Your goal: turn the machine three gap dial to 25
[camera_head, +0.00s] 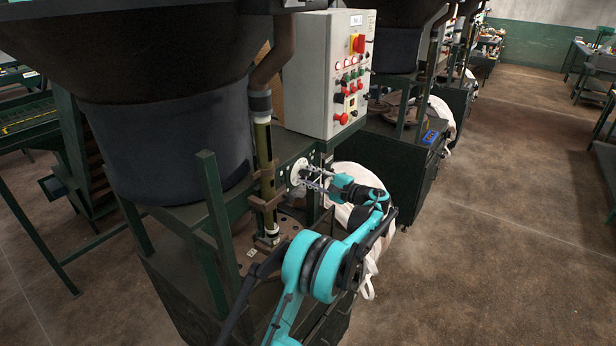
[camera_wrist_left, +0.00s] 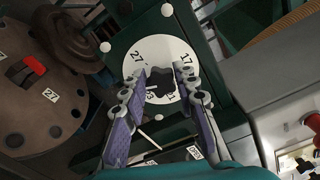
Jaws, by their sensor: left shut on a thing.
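The gap dial is a white disc (camera_wrist_left: 150,52) with black numbers, among them 27 and 17, and a dark knob (camera_wrist_left: 160,84) at its middle. In the left wrist view it sits on a dark green plate. In the head view the dial (camera_head: 298,171) shows small and pale on the machine's side, below the control box. My left gripper (camera_wrist_left: 163,85) is shut on the knob, one finger on each side. It also shows in the head view (camera_head: 306,177), reaching the dial from the right. The fingers hide part of the lower numbers. My right gripper is not in view.
A grey control box (camera_head: 325,75) with buttons stands above the dial. A brown vertical pipe (camera_head: 264,150) and green frame posts (camera_head: 217,200) are to its left. A white bag (camera_head: 350,175) hangs behind my left arm. Open floor (camera_head: 500,220) lies to the right.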

